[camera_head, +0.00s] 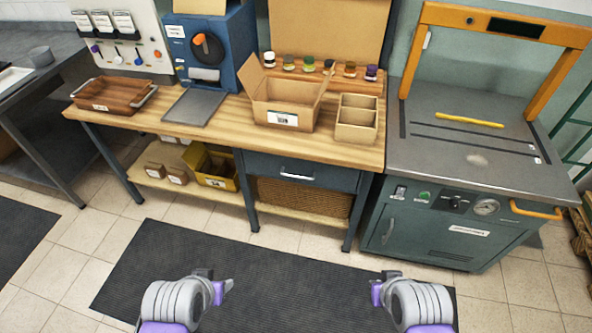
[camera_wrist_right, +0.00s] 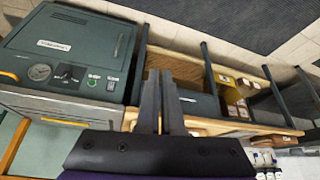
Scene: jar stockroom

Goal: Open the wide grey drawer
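The wide grey drawer (camera_head: 270,165) is a dark blue-grey front under the right half of the wooden workbench, with a silver bar handle (camera_head: 297,176). It looks closed, flush with the bench frame. Its front also shows in the right wrist view (camera_wrist_right: 200,106), seen sideways. My left gripper (camera_head: 230,286) is low in front of the bench, apart from the drawer and holding nothing visible. My right gripper (camera_head: 376,287) is at similar height to the right, also apart from it. In the right wrist view its fingers (camera_wrist_right: 161,80) lie close together with nothing between them.
The workbench (camera_head: 225,125) holds a brown tray (camera_head: 113,93), an open cardboard box (camera_head: 282,103) and a divided box (camera_head: 356,118). A wicker basket (camera_head: 300,200) sits below the drawer. A green machine cabinet (camera_head: 430,225) stands close on the right. The dark floor mat (camera_head: 260,265) is clear.

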